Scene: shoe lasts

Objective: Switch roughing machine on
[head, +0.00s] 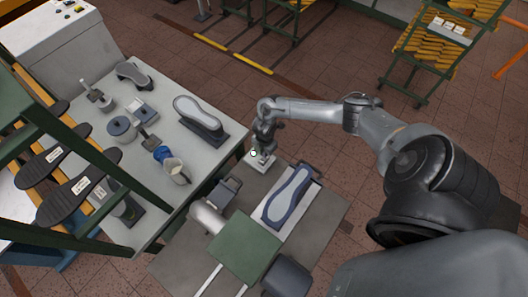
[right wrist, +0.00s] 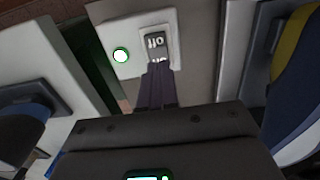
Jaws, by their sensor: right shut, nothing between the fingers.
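The roughing machine (head: 318,222) is a grey bench at lower centre with a green block on it. Its white switch box (head: 261,165) sits at the bench's far corner. In the right wrist view the switch plate (right wrist: 167,19) carries a dark rocker switch (right wrist: 156,41) with white marks and a round lamp (right wrist: 121,55), bright white with a green rim. My right gripper (head: 264,146) is just over the switch box; its shut, empty fingers (right wrist: 157,64) reach the rocker's lower part and hide it. I cannot tell whether they touch. My left gripper is not in view.
A green rack (head: 75,130) with dark soles stands at far left.

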